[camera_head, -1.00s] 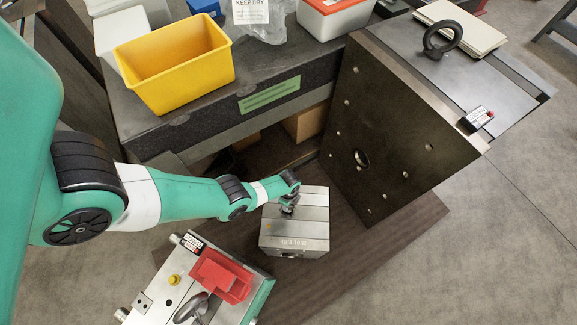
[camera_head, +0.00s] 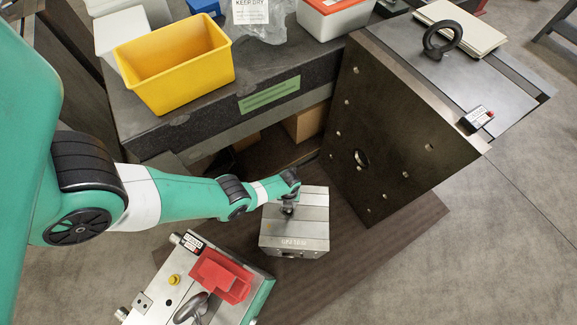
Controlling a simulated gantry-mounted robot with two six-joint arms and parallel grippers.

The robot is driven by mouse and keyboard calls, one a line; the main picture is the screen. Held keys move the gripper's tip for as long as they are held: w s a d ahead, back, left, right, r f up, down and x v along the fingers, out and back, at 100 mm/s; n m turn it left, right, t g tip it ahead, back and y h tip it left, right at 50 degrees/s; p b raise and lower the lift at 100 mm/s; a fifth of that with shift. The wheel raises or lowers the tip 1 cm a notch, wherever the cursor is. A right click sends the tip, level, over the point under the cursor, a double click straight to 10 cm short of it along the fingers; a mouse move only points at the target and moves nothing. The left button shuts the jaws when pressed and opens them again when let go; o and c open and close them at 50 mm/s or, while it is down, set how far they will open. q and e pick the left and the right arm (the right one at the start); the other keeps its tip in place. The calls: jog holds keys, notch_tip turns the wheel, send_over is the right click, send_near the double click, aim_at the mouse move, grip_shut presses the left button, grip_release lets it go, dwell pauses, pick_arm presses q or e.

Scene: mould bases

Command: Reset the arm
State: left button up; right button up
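My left arm comes in from the left, green and white. Its gripper (camera_head: 288,207) is at the arm's end, small and dark, over the top of a grey steel mould block (camera_head: 307,228). I cannot tell whether its fingers are open or shut, or whether they touch the block. My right gripper is not in view.
A large dark mould plate (camera_head: 385,135) with an eye bolt (camera_head: 442,38) stands at the right. A second mould base (camera_head: 158,293) bears a red part (camera_head: 222,277). A yellow bin (camera_head: 175,65) sits on the dark table (camera_head: 150,125). Open floor lies at the right.

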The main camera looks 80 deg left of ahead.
pick_arm(q)
jog(key=m, duration=0.5)
jog(key=shift+m, duration=0.3)
jog(key=n, duration=1.9)
jog(key=shift+n, duration=0.4)
jog(key=n, duration=0.7)
jog(key=shift+f+b, duration=0.7)
jog(key=shift+b, duration=0.05)
jog(key=shift+f, duration=0.1)
